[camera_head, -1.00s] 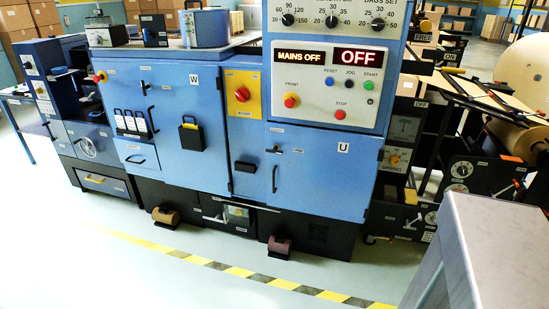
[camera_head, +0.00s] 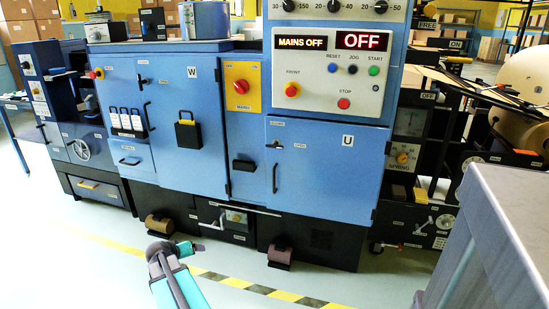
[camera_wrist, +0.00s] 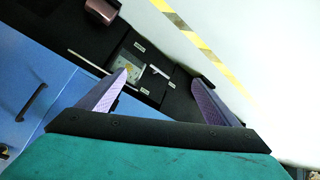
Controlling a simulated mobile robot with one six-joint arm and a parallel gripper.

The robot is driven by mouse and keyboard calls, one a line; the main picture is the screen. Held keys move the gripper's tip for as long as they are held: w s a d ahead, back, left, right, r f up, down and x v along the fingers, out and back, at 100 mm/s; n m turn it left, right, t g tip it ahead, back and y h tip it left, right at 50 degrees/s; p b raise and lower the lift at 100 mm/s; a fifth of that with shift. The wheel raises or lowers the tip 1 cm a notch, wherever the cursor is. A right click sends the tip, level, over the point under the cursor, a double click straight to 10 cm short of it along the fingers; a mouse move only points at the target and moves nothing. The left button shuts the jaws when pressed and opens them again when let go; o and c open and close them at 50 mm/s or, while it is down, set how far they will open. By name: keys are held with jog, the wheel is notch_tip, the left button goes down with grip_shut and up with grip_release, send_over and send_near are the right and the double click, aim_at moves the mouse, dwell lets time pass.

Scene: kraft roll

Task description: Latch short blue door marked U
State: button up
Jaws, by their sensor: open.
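The short blue door (camera_head: 325,175) marked U is at the lower right of the blue machine, under the control panel. It looks closed or nearly closed; whether it sits fully flush cannot be told. A black latch lever (camera_head: 275,146) is at its upper left edge, above a thin vertical black handle (camera_head: 275,178).
The taller door (camera_head: 165,120) marked W is left of a yellow mains switch panel (camera_head: 241,88). Brown foot pedals (camera_head: 280,252) stand at the black base. A grey surface (camera_head: 500,210) rises at the right front. The floor with a yellow-black stripe (camera_head: 255,289) is clear.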

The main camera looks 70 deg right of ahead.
jog(key=s+d+r+m+h+b, duration=0.1)
jog(key=d+r+b, duration=0.1)
jog(key=d+r, duration=0.3)
jog(key=s+d+r+m+h+b, duration=0.1)
jog(key=s+d+r+h+b, duration=0.1)
jog(key=d, duration=0.5)
jog(key=m+g+h+b, duration=0.1)
jog(key=m+h+b, duration=0.4)
jog(key=h+b, duration=0.3)
send_near(274, 147)
jog(key=a+r+y+b, duration=0.1)
jog(key=a, duration=0.2)
jog(key=shift+r, duration=0.2)
jog(key=shift+w+d+b, duration=0.2)
jog(key=shift+d+b, duration=0.45)
jog(key=shift+d, duration=2.75)
jog(key=shift+w+d+b, duration=0.2)
jog(key=shift+d+b, duration=0.4)
jog(key=shift+d, duration=2.85)
